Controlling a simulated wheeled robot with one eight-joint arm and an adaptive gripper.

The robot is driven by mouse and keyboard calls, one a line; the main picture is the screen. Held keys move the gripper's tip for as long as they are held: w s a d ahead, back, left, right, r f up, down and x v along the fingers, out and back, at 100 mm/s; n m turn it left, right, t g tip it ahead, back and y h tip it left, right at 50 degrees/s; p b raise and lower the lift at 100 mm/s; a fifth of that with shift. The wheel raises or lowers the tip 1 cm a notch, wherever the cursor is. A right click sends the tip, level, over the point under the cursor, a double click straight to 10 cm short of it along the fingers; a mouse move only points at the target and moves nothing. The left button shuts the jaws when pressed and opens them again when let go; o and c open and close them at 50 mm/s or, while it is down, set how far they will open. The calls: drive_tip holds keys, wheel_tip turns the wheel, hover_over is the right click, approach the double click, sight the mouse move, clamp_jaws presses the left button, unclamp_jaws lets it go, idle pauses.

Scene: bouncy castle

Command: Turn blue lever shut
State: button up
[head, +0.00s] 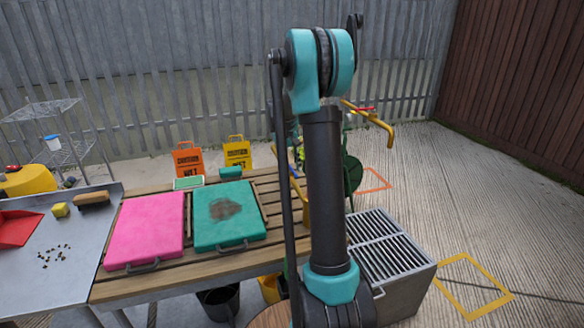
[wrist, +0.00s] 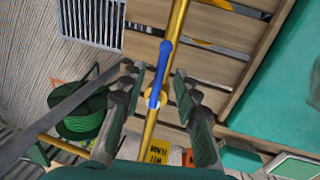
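The blue lever (wrist: 161,72) shows in the wrist view on a yellow pipe (wrist: 177,22). It lies roughly along the pipe, with a round yellow fitting near its lower end. My gripper (wrist: 158,79) is open, with one dark finger on each side of the lever and visible gaps between. I cannot tell how far the fingertips are above the lever. In the head view my arm hides the gripper and most of the pipework; a bent yellow pipe end (head: 378,122) with a red handle (head: 364,108) shows to the right of the arm.
A slatted wooden table (head: 255,256) carries a pink case (head: 146,230) and a teal case (head: 229,214). A grey vented box (head: 405,290) stands right of my arm. A green hose reel (wrist: 82,122) is left of the gripper. The concrete floor at right is mostly clear.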

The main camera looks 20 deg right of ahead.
clamp_jaws()
